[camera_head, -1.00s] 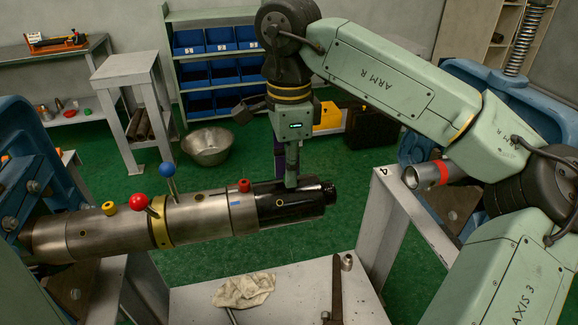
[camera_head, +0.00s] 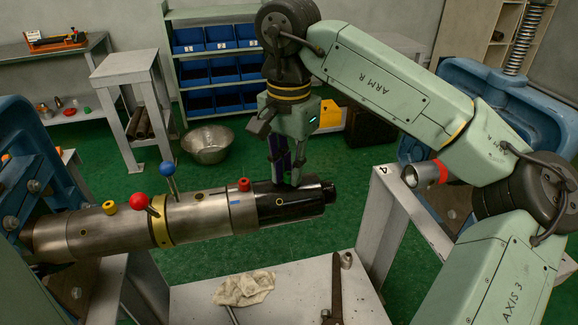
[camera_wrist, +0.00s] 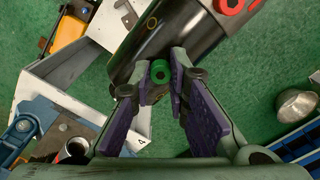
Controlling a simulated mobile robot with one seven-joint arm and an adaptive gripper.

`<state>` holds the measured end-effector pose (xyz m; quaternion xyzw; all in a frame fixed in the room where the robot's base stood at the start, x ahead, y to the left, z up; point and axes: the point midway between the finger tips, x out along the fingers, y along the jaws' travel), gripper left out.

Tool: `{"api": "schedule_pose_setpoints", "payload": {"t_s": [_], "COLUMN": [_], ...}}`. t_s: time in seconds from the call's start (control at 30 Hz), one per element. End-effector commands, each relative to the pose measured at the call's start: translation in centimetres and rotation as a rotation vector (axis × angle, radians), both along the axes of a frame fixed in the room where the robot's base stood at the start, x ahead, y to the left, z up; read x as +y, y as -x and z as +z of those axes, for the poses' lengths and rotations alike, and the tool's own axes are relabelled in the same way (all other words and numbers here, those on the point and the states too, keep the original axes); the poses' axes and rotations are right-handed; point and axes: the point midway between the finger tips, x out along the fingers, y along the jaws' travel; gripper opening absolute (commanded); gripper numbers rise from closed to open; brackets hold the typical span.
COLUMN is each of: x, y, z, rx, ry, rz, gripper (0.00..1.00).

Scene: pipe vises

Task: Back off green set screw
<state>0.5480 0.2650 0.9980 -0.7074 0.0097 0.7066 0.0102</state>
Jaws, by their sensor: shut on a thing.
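The green set screw (camera_wrist: 160,69) shows in the wrist view as a green ring between my fingertips, against the black end section of the pipe assembly (camera_wrist: 195,30). My gripper (camera_wrist: 157,82) is shut on it, with a purple-padded finger on each side. In the head view my gripper (camera_head: 286,182) points down onto the top of the black end section (camera_head: 292,204). The fingers hide the green screw there. The steel pipe assembly (camera_head: 200,218) lies roughly level, running left into a blue vise (camera_head: 28,155).
A red cap (camera_head: 244,185) sits on the pipe left of my gripper. A red ball handle (camera_head: 139,202), a blue ball handle (camera_head: 167,169) and a yellow knob (camera_head: 109,208) stand further left. A bench with a rag (camera_head: 243,289) lies below. A grey stand (camera_head: 385,215) is at right.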

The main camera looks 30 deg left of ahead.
Motion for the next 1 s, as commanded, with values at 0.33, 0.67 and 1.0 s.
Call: {"api": "schedule_pose_setpoints", "payload": {"t_s": [0.33,0.67,1.0], "x": [-0.03,-0.03,-0.01], "y": [0.17,0.16,0.05], "z": [-0.33,-0.3,-0.09], "rx": [0.005,0.005,0.002], "ry": [0.006,0.005,0.001], "rz": [0.036,0.034,0.031], "gripper": [0.0,0.21,0.36]}}
